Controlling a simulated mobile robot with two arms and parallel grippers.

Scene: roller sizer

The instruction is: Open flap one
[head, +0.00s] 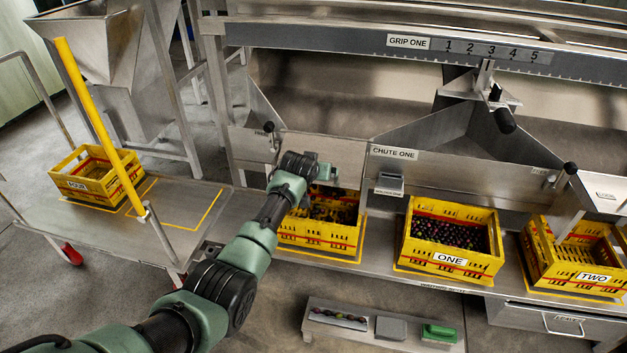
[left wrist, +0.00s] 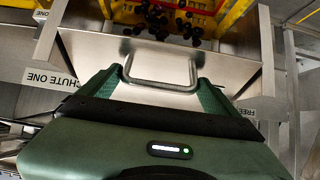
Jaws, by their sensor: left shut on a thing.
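Flap one, a plain metal plate with a side edge (head: 345,152), is left of the CHUTE ONE label (head: 394,153). In the left wrist view the flap (left wrist: 215,57) fills the middle and carries a U-shaped metal handle (left wrist: 160,84). My left gripper (head: 326,173) is at the flap, above a yellow crate. In the left wrist view its green fingers (left wrist: 160,90) lie at the two sides of the handle, and it is shut on the handle. How far the flap is tilted is hard to tell. My right gripper is not in view.
The yellow crate (head: 310,239) below my gripper holds dark fruit. Crate ONE (head: 450,259), full of fruit, and crate TWO (head: 590,277) stand to the right on the bench. Crate FOUR (head: 88,185) stands left, near a yellow post (head: 97,115). A low shelf (head: 377,345) is below.

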